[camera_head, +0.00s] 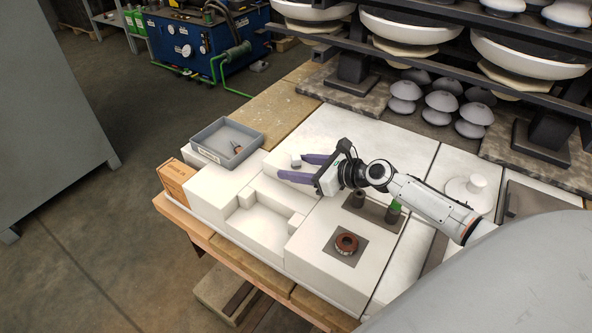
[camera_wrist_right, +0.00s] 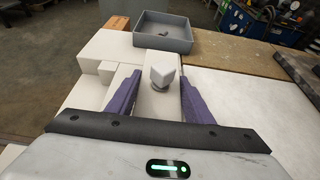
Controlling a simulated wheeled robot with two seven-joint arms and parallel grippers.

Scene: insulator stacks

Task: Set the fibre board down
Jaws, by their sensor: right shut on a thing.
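My right gripper (camera_head: 293,166) reaches in from the right over the white blocks, its two purple fingers pointing left. It also shows in the right wrist view (camera_wrist_right: 161,84), where the fingers stand wide apart. A small pale block (camera_wrist_right: 163,75) shows between the fingertips, with a grey round part under it. The block also shows in the head view (camera_head: 296,160). The fibre board cannot be told clearly from the white surfaces behind the fingers. My left gripper is not in view.
A grey tray (camera_head: 258,149) stands beyond the fingertips, with an orange box (camera_head: 174,181) near it. A red-brown ring (camera_head: 346,243) lies on a dark square plate. A green-topped piece (camera_head: 393,210) stands beside my arm. White stepped blocks (camera_head: 255,228) are clear in front.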

